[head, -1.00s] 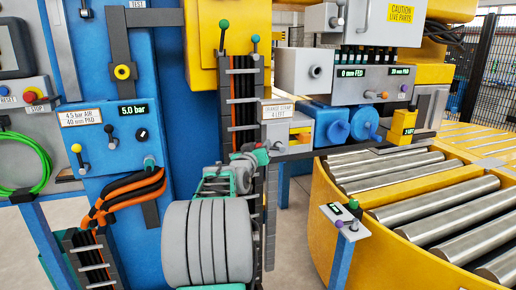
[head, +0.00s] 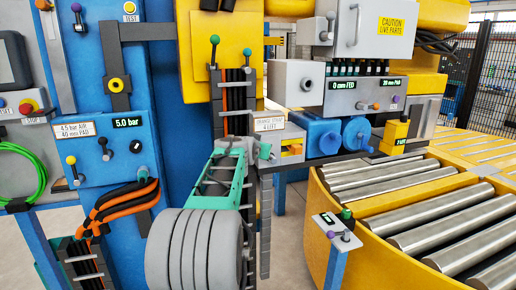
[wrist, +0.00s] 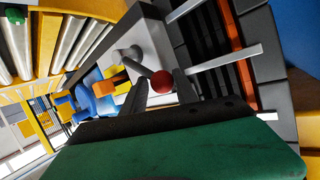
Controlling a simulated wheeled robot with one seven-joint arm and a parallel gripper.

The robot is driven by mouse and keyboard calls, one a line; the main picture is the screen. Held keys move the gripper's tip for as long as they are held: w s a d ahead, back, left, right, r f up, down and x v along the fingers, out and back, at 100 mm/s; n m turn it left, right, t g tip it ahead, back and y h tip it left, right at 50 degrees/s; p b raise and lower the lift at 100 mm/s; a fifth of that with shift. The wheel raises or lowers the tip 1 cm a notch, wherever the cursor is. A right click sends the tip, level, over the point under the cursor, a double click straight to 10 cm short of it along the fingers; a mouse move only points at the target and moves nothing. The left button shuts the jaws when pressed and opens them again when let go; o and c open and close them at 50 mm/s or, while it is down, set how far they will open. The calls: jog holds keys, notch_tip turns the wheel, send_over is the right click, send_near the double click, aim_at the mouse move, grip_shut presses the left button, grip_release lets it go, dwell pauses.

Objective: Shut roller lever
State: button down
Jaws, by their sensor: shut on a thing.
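A lever with a red ball knob (wrist: 161,82) shows in the wrist view, its dark stem running up to a round pivot on a grey box. My gripper (wrist: 160,77) has a finger on each side of the knob and is shut on it. In the head view my gripper (head: 252,150) is at the left end of the small grey box (head: 292,158) under the orange-strap label. My arm hides the red knob there. Which way the lever is set is hard to tell.
Upright dark strap guides (head: 236,105) with levers on top stand behind my gripper.

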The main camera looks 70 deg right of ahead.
jog(key=shift+s+f+y, duration=0.25)
jog(key=shift+f+y, duration=0.05)
jog(key=shift+f, duration=0.25)
jog(key=c, duration=1.4)
grip_release()
jog(key=o, duration=0.5)
jog(key=shift+d+r, duration=0.1)
jog(key=shift+r, duration=0.2)
jog(key=shift+a+r, duration=0.2)
jog(key=b+v, duration=0.2)
jog(key=v, duration=0.5)
jog(key=shift+a, duration=0.25)
